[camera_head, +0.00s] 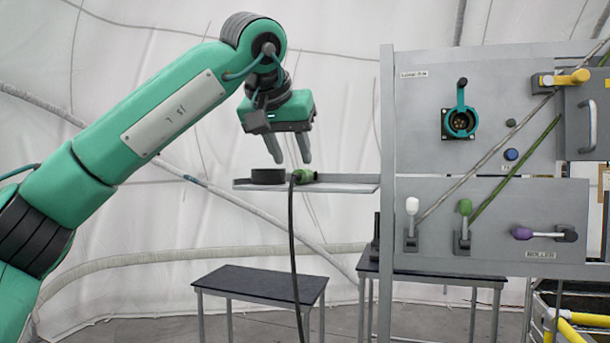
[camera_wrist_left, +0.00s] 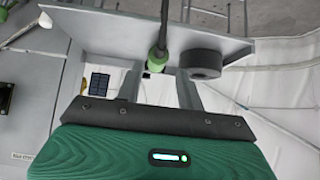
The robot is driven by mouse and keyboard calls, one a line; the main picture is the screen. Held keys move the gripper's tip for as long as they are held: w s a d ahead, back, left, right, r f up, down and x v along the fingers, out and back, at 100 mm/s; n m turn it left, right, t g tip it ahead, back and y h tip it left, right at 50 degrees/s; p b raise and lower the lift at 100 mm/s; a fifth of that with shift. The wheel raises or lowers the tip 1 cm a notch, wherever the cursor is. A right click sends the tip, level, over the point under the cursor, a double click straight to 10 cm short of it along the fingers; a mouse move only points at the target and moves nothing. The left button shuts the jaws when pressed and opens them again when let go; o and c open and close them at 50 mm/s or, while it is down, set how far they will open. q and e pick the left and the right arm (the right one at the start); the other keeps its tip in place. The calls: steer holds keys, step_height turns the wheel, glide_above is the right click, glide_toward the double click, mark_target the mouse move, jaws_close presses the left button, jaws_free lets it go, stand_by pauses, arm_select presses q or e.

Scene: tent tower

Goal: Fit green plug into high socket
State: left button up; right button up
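The green plug (camera_head: 304,176) lies on a grey shelf (camera_head: 345,186) at the left side of the panel, with its black cable hanging over the front edge. It also shows in the left wrist view (camera_wrist_left: 157,62). The high socket (camera_head: 461,122), round with a teal rim and a raised teal cap, sits on the upper panel. My left gripper (camera_head: 290,162) is open and empty, pointing down just above the shelf. In the left wrist view the plug lies beyond and between its two fingers (camera_wrist_left: 158,86). My right gripper is not in view.
A black round piece (camera_head: 268,176) sits on the shelf left of the plug, close to the fingers. The panel holds a blue button (camera_head: 511,154), several levers and a yellow handle (camera_head: 566,78). Dark tables (camera_head: 262,284) stand below.

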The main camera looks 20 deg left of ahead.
mark_target(298, 171)
arm_select(q)
steer(key=shift+w+d+f+p, duration=0.15)
steer(key=shift+w+f+p, duration=0.25)
steer(key=shift+p, duration=0.35)
steer(key=p+x, duration=0.1)
steer(key=x, duration=0.2)
steer(key=shift+s+f, duration=0.1)
steer(key=shift+f, duration=0.15)
steer(key=shift+c, duration=0.5)
steer(key=shift+s, duration=0.15)
steer(key=c, duration=0.7)
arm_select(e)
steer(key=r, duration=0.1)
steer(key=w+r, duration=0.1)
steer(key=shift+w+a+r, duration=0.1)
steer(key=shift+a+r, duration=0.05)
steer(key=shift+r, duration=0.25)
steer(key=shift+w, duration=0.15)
